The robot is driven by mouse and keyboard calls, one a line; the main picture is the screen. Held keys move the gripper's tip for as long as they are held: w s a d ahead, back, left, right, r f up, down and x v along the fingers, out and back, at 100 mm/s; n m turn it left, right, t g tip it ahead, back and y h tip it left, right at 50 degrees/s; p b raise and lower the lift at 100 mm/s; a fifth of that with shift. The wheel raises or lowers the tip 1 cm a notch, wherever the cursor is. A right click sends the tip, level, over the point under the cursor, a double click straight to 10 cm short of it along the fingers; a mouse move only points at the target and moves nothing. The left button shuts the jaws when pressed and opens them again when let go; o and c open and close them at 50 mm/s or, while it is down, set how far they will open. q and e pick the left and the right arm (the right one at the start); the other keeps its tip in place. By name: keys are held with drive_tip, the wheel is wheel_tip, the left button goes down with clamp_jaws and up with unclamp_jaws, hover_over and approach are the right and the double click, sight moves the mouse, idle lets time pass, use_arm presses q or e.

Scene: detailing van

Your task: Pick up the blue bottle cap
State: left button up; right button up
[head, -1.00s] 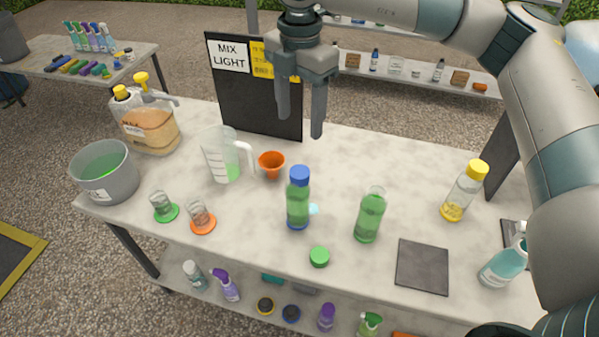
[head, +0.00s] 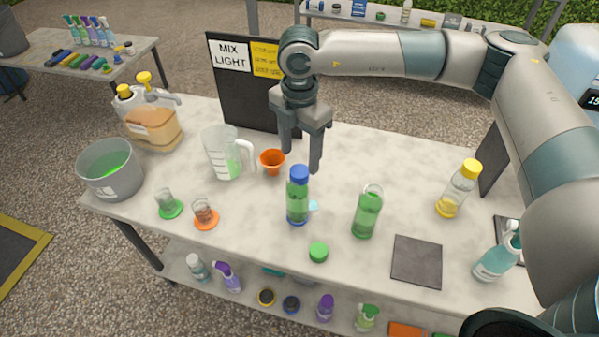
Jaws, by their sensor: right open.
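The blue bottle cap (head: 299,174) sits on top of an upright bottle of green liquid (head: 297,204) in the middle of the table. My right gripper (head: 301,158) points down with its two fingers apart and nothing between them. In the picture its fingertips are just above the cap, one on each side; I cannot tell how far behind or above it they are. They do not visibly touch the cap. My left gripper is not in view.
An orange cup (head: 272,162) and a measuring jug (head: 222,153) stand left of the bottle. An uncapped green bottle (head: 367,212) and a loose green cap (head: 318,252) are close by. A black sign board (head: 262,108) stands behind. A yellow-capped bottle (head: 458,190) stands at right.

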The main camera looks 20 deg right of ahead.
sight(299, 171)
drive_tip(key=shift+f+p, duration=0.9)
drive_tip(key=shift+p, duration=0.15)
wheel_tip(299, 171, down, 2)
drive_tip(key=shift+f+p, duration=0.1)
drive_tip(key=shift+p, duration=0.4)
drive_tip(key=shift+f, duration=0.6)
drive_tip(key=c, duration=1.2)
drive_tip(key=shift+r, duration=0.1)
